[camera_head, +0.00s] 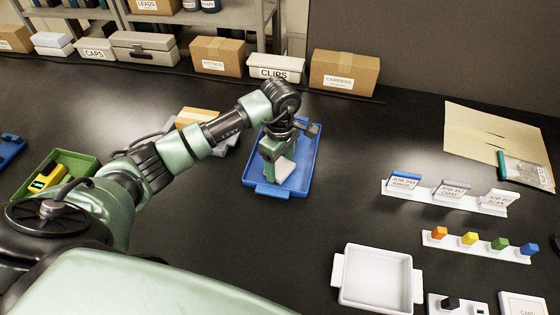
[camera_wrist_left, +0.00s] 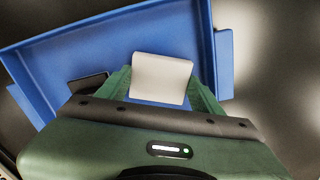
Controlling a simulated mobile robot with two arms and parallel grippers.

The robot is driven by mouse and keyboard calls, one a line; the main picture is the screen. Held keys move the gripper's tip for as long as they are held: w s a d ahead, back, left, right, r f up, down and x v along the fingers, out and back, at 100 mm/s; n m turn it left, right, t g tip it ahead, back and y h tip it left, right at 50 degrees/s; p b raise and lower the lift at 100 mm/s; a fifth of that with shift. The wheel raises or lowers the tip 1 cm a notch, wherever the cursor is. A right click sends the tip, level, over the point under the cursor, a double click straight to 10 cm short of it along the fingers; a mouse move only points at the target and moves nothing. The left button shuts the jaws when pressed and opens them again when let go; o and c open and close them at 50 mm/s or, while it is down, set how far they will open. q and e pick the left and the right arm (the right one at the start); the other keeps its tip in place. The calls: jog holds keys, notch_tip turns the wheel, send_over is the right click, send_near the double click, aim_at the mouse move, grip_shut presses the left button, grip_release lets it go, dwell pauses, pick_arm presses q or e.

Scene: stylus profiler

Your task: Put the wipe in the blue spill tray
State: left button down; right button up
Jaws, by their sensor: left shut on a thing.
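The blue spill tray (camera_head: 303,165) lies on the dark bench in the middle of the head view. Its blue floor and walls also fill the upper part of the left wrist view (camera_wrist_left: 95,48). My left gripper (camera_head: 275,167) points down over the tray and is shut on the white wipe (camera_head: 283,171). In the left wrist view the wipe (camera_wrist_left: 161,77) sits between the green fingers, with the tray floor behind it. I cannot tell whether the wipe touches the tray floor. My right gripper is not in view.
A white tray (camera_head: 376,278) stands at the front. Labelled cards (camera_head: 452,190) and several coloured pegs (camera_head: 470,239) stand in white holders at right. A green tray (camera_head: 78,168) with a yellow tool is at left. Boxes (camera_head: 344,72) line the back.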

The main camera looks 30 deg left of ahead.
pick_arm(q)
jog(key=shift+f, duration=0.2)
jog(key=shift+c, duration=1.3)
grip_release()
jog(key=shift+r, duration=0.1)
